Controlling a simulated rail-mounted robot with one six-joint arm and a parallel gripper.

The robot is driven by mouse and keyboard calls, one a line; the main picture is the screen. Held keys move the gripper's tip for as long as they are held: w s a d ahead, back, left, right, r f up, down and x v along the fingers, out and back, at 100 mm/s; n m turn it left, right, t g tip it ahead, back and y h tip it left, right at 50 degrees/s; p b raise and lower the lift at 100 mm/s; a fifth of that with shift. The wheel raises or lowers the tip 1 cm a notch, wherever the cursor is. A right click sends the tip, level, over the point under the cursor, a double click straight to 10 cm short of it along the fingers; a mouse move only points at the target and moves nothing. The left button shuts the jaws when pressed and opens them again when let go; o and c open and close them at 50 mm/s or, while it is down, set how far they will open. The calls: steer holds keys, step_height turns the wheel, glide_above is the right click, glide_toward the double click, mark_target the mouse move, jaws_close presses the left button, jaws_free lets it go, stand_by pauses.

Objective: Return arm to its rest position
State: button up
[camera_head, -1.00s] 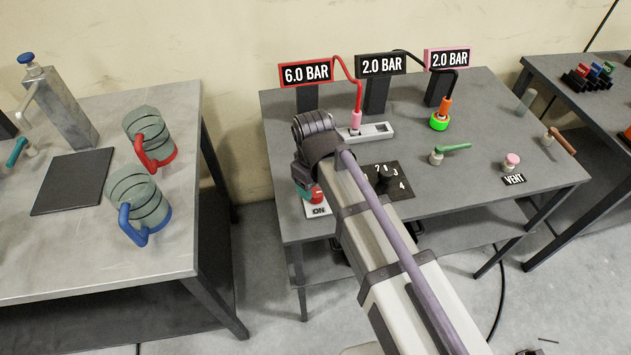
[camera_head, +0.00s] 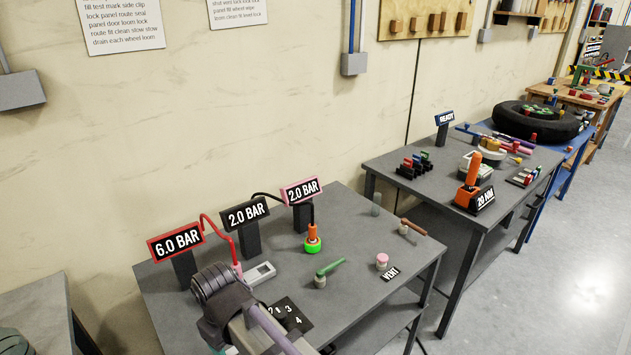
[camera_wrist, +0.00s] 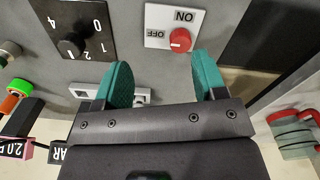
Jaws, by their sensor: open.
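My gripper (camera_wrist: 162,78) is open, its two teal fingers apart with nothing between them in the wrist view. It hangs over the grey pressure table (camera_head: 358,288), near the red ON/OFF knob (camera_wrist: 180,40) and the black numbered dial (camera_wrist: 75,45). I cannot tell its exact height above them; no contact shows. In the head view my arm fills the lower middle and hides the ON/OFF switch and part of the dial plate (camera_head: 290,313). Only a sliver of teal finger shows there at the bottom edge.
Signs reading 6.0 BAR (camera_head: 175,242) and 2.0 BAR (camera_head: 245,213) stand behind my arm. A green-handled valve (camera_head: 322,278) and pink vent button (camera_head: 382,261) lie to its right. A second table (camera_head: 385,165) stands further right. Grey floor is open at lower right.

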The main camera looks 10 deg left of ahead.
steer(key=w+d+m, duration=0.3)
steer(key=d+m, duration=0.3)
steer(key=d, duration=1.4)
steer(key=w+d+m, duration=0.3)
steer(key=d+m, duration=0.3)
steer(key=d, duration=1.4)
steer(key=shift+w, duration=0.1)
